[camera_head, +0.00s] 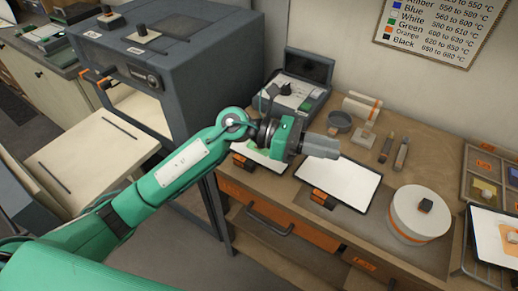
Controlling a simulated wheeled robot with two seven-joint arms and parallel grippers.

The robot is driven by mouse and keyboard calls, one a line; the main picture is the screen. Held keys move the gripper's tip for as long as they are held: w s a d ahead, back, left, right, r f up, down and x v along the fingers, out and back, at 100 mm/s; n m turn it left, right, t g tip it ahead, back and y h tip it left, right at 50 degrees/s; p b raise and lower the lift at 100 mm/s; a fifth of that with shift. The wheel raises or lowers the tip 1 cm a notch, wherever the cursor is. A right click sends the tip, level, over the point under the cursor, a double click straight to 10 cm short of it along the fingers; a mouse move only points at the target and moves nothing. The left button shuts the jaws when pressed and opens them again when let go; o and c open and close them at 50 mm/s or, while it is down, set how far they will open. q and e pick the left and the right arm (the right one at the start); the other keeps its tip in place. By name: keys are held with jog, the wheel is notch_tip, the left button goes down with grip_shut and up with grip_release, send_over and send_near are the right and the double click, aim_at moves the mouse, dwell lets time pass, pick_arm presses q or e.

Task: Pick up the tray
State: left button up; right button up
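My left arm reaches in from the lower left, and its gripper (322,146) is over the wooden workbench, pointing right. Its grey fingers overlap as one block, so I cannot tell whether they are open or shut. A third tray (490,250) at the right edge holds an orange piece. My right gripper is out of view.
A round white turntable (419,215) with a dark block stands right of the middle tray. A grey cup (340,122), a paper roll (362,106) and a device (297,90) stand behind. A large grey kiln (165,70) is left. A compartment box (490,170) is right.

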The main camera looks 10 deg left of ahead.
pick_arm(q)
notch_tip(320, 180, down, 4)
jog(key=w+a+m+y, duration=0.1)
jog(key=a+m+y, duration=0.1)
jog(key=m+y, duration=0.25)
jog(key=m+t+y, duration=0.1)
jog(key=m+y, duration=0.1)
jog(key=y, duration=1.1)
send_over(243, 160)
notch_tip(243, 160, down, 2)
jog(key=shift+n, duration=0.25)
notch_tip(243, 160, down, 8)
jog(key=shift+w+f+p, duration=0.15)
jog(key=shift+p, duration=0.9)
jog(key=shift+f+p, duration=0.55)
jog(key=shift+f, duration=0.05)
notch_tip(243, 160, down, 3)
jog(key=shift+f+p, duration=0.1)
jog(key=shift+p, duration=0.65)
jog(key=shift+f, duration=0.45)
jog(key=shift+r, duration=0.1)
grip_shut()
